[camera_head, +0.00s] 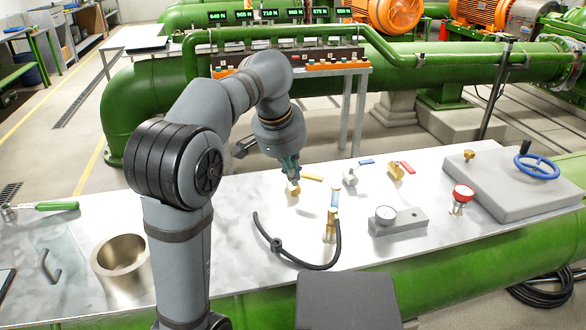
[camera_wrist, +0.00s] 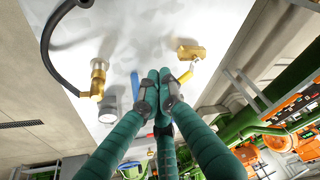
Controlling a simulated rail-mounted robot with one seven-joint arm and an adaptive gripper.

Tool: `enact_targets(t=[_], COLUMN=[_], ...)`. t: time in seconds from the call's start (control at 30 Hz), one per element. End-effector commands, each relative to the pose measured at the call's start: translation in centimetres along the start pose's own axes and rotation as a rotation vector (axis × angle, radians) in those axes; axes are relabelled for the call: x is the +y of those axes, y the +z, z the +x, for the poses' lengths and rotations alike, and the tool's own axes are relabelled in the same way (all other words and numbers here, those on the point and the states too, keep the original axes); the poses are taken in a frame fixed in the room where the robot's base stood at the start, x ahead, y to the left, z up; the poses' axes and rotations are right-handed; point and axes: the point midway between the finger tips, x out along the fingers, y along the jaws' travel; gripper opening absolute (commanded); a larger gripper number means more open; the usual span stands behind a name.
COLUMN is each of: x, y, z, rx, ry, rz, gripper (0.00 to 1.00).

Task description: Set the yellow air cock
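The yellow air cock has a brass body (camera_head: 294,189) and a yellow handle (camera_head: 313,177) that points right in the head view. In the wrist view its brass body (camera_wrist: 191,52) lies right of centre, with the yellow handle (camera_wrist: 187,75) running down toward my right finger. My gripper (camera_head: 291,178) points down just above or behind the brass body. In the wrist view its green-sleeved fingers (camera_wrist: 159,76) are drawn together, with nothing visible between their tips. The handle's end is close beside the right finger; I cannot tell whether they touch.
A blue-handled valve (camera_head: 351,174) and a red-handled valve (camera_head: 399,171) stand to the right. A brass fitting (camera_head: 330,232) with a black hose (camera_head: 308,265) and a gauge block (camera_head: 398,221) are nearer. A metal cylinder (camera_head: 122,266) stands left. The bench between has clear patches.

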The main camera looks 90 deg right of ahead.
Motion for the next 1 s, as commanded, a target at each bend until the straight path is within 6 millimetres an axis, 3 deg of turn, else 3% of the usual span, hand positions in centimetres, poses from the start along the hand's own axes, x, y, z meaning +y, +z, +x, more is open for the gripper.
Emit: enact_targets(t=[0.1, 0.3, 0.4, 0.6, 1.0], x=[0.1, 0.1, 0.0, 0.0, 0.1], y=[0.2, -0.2, -2.0, -3.5, -3.8], z=[3.0, 6.5, 6.6, 7.3, 7.5], rx=[-0.005, -0.001, 0.001, 0.002, 0.002], ry=[0.001, 0.0, 0.0, 0.0, 0.0], rz=[0.002, 0.003, 0.003, 0.003, 0.003], gripper=[0.0, 0.0, 0.0, 0.0, 0.0])
